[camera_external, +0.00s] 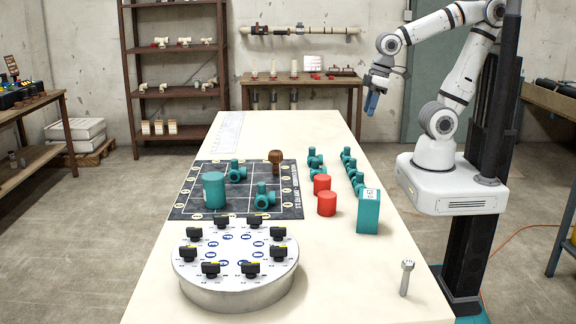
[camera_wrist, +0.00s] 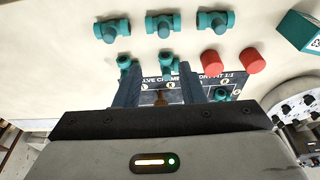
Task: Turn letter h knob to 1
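A round grey dial plate (camera_external: 236,284) stands at the near end of the table. Several black knobs (camera_external: 250,269) with yellow marks form a ring on its white top, around blue labels. The letters are too small to read, so I cannot tell which knob is h or where it points. Part of the plate (camera_wrist: 285,101) shows at the right edge in the wrist view. My gripper (camera_external: 371,108) hangs high over the table's right edge, well beyond the plate. In the wrist view my gripper's (camera_wrist: 158,91) two fingers are apart with nothing held between them.
A dark chart mat (camera_external: 240,210) holds a teal cylinder (camera_external: 214,191), teal valves and a brown knob-like piece (camera_external: 276,160). Red cylinders (camera_external: 327,204), a teal box (camera_external: 369,212) and more teal fittings stand to its right. A metal bolt-like piece (camera_external: 406,278) stands near the right front edge.

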